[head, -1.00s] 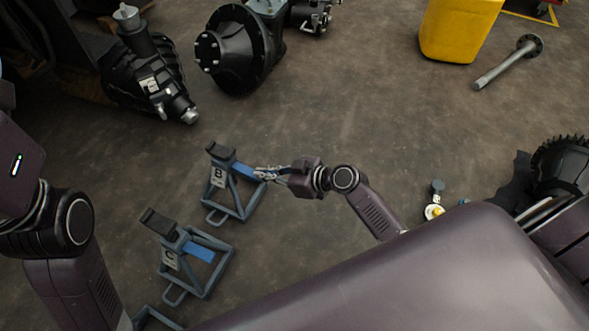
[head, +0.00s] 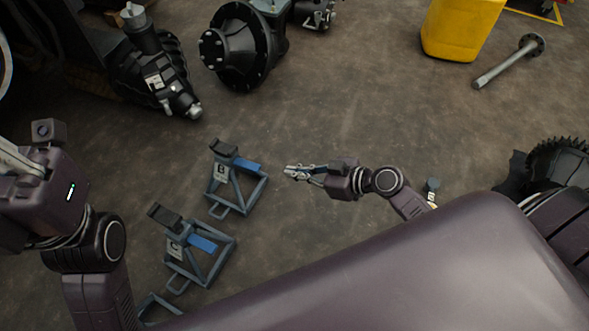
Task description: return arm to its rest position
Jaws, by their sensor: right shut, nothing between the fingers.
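My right gripper (head: 290,173) is shut and empty, in the middle of the head view. Its fingers point left, toward a blue-grey jack stand (head: 212,190) with a dark saddle and a blue lever. A gap of bare floor shows between the fingertips and that stand. My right forearm runs from the gripper down to the right, behind my body. My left arm stands at the left edge. Only part of my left gripper (head: 15,158) shows there, and its fingertips are not clear.
A second jack stand marked C (head: 178,245) is in front, with part of a third below it. Dark machine parts (head: 240,50), a yellow container (head: 460,28) and a metal shaft (head: 508,62) lie farther back. The central floor is clear.

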